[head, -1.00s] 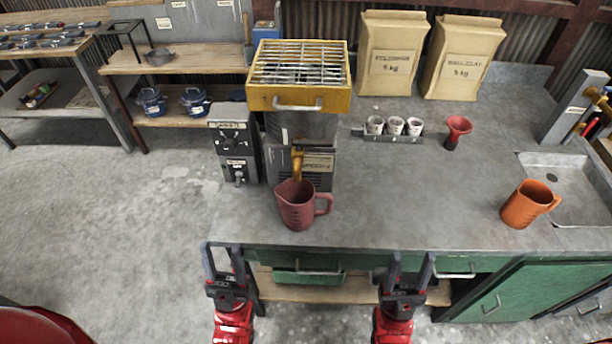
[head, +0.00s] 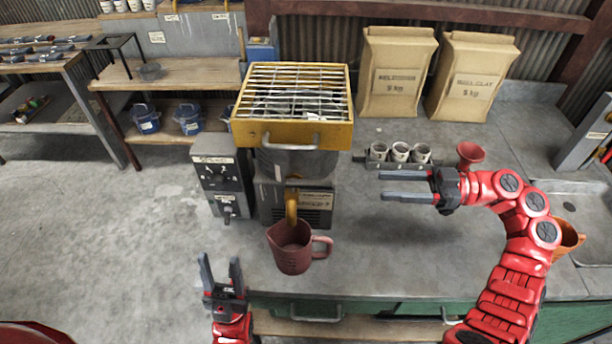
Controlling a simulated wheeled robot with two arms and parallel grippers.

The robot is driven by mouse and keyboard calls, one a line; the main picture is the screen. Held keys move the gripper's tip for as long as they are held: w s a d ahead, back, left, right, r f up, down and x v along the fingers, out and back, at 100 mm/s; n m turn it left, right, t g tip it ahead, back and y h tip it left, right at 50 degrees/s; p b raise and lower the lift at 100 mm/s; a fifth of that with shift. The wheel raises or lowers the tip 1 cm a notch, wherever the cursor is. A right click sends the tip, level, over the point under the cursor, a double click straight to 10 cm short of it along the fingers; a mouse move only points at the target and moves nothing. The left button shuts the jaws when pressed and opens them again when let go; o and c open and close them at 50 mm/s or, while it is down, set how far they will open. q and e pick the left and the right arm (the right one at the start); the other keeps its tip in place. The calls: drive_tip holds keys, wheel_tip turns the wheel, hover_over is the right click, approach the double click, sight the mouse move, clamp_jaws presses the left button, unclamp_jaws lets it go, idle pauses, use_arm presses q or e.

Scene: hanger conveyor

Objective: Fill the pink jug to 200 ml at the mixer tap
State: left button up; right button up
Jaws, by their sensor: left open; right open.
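The pink jug (head: 291,248) stands upright on the bench under the yellow spout (head: 291,207) of the machine, its handle to the right. My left gripper (head: 219,269) is open and empty, below and left of the jug at the bench's front edge. My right gripper (head: 381,187) is open and empty over the bench, right of the machine and above and right of the jug. The jug's contents cannot be made out.
An orange jug (head: 569,240) stands by the sink (head: 590,205), partly behind my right arm. A rack of three cups (head: 400,152) and a red funnel (head: 470,154) stand behind my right gripper. Two paper bags (head: 396,75) stand at the back. A control box (head: 221,180) is left of the machine.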

drive_tip(key=p, duration=0.9)
approach(294, 182)
drive_tip(key=a+p, duration=0.3)
drive_tip(key=a, duration=0.4)
drive_tip(key=shift+f+p, duration=0.1)
drive_tip(key=shift+p, duration=0.3)
drive_tip(key=shift+w+a+f, duration=0.1)
drive_tip(key=shift+a+f, duration=0.05)
drive_tip(key=shift+a, duration=0.3)
clamp_jaws()
